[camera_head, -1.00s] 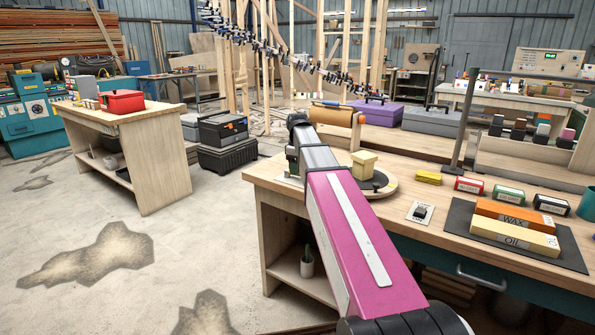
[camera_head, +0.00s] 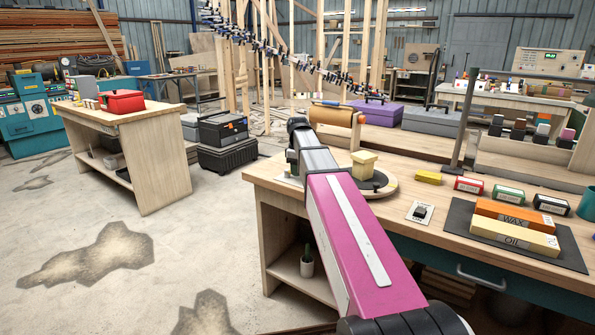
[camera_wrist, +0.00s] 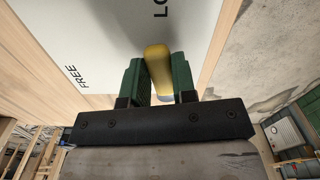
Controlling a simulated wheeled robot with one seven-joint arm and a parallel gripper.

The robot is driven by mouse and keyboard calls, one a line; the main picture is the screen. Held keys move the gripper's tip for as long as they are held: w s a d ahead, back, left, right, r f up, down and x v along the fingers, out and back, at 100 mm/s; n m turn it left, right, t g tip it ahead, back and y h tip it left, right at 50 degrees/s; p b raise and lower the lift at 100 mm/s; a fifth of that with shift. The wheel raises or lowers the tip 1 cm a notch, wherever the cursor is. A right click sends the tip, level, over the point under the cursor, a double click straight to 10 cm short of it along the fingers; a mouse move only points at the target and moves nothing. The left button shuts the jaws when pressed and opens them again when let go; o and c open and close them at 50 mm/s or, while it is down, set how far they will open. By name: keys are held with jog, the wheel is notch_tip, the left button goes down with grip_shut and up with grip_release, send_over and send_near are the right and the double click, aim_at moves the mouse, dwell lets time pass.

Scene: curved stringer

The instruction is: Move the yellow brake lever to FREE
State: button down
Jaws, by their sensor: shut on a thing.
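In the wrist view the yellow brake lever (camera_wrist: 158,66) stands between the two green fingers of my gripper (camera_wrist: 160,82). The fingers are shut on the lever near its rounded end. A white plate (camera_wrist: 105,45) lies behind it, with the word FREE (camera_wrist: 82,76) to the left and the letters LO at the top, cut off by the frame edge. The lever points toward the LO side of the plate, apart from FREE.
The workbench (camera_head: 450,225) holds a round turntable with a yellowish block (camera_head: 364,163), several small boxes, a switch plate (camera_head: 420,213) and a dark mat with WAX and OIL boxes (camera_head: 515,237). A dark upright post (camera_head: 465,110) stands behind. The floor at left is open.

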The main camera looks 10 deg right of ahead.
jog(key=n, duration=0.1)
jog(key=w+n, duration=0.1)
jog(key=n, duration=0.2)
jog(key=shift+w+d, duration=0.35)
jog(key=n, duration=0.2)
jog(key=w+n, duration=0.1)
jog(key=shift+w+n, duration=0.2)
jog(key=shift+n, duration=0.2)
jog(key=n, duration=0.1)
jog(key=w+n, duration=0.1)
jog(key=n, duration=0.2)
jog(key=shift+w+a, duration=0.2)
jog(key=shift+w, duration=0.15)
jog(key=shift+w+a+n, duration=0.25)
jog(key=shift+w+n, duration=0.05)
jog(key=shift+n, duration=0.75)
jog(key=shift+w+a+n, duration=0.2)
jog(key=shift+w+n, duration=0.1)
jog(key=shift+n, duration=0.75)
jog(key=c, duration=0.9)
grip_release()
notch_tip(320, 180, up, 11)
jog(key=shift+f, duration=0.1)
